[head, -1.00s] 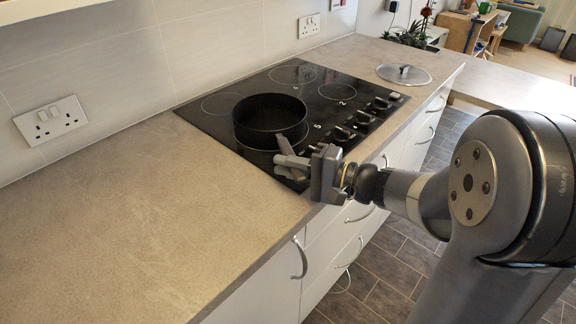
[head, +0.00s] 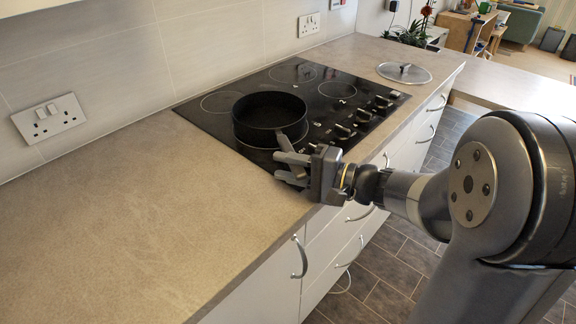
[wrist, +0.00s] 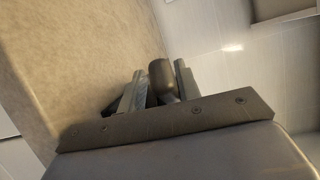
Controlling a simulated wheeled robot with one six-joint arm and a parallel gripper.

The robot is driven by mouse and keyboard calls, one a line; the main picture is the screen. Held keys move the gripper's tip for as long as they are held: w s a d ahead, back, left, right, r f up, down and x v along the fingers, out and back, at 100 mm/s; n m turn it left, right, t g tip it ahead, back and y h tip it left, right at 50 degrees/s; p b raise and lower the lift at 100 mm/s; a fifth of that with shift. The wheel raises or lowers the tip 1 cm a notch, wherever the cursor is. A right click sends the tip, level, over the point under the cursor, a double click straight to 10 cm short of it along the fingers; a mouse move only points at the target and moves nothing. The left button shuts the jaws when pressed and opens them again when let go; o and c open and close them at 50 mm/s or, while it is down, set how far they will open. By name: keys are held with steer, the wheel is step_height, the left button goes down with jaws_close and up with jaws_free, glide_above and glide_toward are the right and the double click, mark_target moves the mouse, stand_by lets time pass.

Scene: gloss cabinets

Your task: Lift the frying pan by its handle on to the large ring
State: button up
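The black frying pan (head: 268,113) sits upright on the front left part of the black glass hob (head: 205,122). It covers what is under it. The ring at the back right (head: 293,74) looks the widest of the bare rings and is empty. My gripper (head: 284,160) is at the pan's near side, at the front edge of the hob. In the wrist view a dark rounded piece, seemingly the pan's handle (wrist: 161,77), stands between the two fingers. The fingers look apart, with a narrow gap beside it. Contact cannot be made out.
A smaller bare ring (head: 221,102) is left of the pan, and another (head: 337,90) is right. Control knobs (head: 362,115) line the hob's right side. The worktop (head: 130,210) on the left is clear.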

steer(key=shift+o, duration=0.7)
steer(key=v, duration=1.1)
steer(key=shift+a, duration=0.1)
steer(key=x, duration=1)
steer(key=shift+a, duration=0.15)
steer(key=shift+w+a+r, duration=0.15)
steer(key=shift+a, duration=0.05)
